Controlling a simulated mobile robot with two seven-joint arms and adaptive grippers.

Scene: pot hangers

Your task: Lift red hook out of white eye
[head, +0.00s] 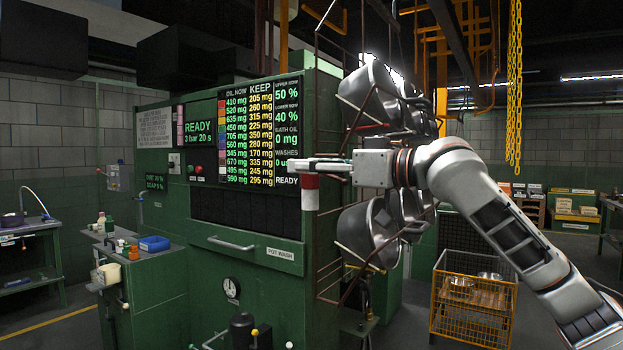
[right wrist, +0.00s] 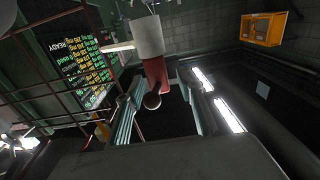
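My right gripper (head: 322,166) reaches in from the right at the corner of the green pot-wash machine. Just below its fingers a red and white piece (head: 310,192) shows, red above white. In the right wrist view this piece has a white cylinder (right wrist: 148,38) and a red part (right wrist: 155,72) with a dark round end at the fingertips. The fingers (right wrist: 162,90) stand apart with a gap around the red part; I see no firm grip. I cannot make out the shape of the hook or the eye clearly. My left gripper is not in view.
Metal pots (head: 368,232) hang on a wire rack (head: 331,250) close behind and below my right gripper. The green machine (head: 250,225) with its display fills the left. A yellow wire cage (head: 470,318) stands on the floor at right. Yellow chains (head: 515,90) hang at upper right.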

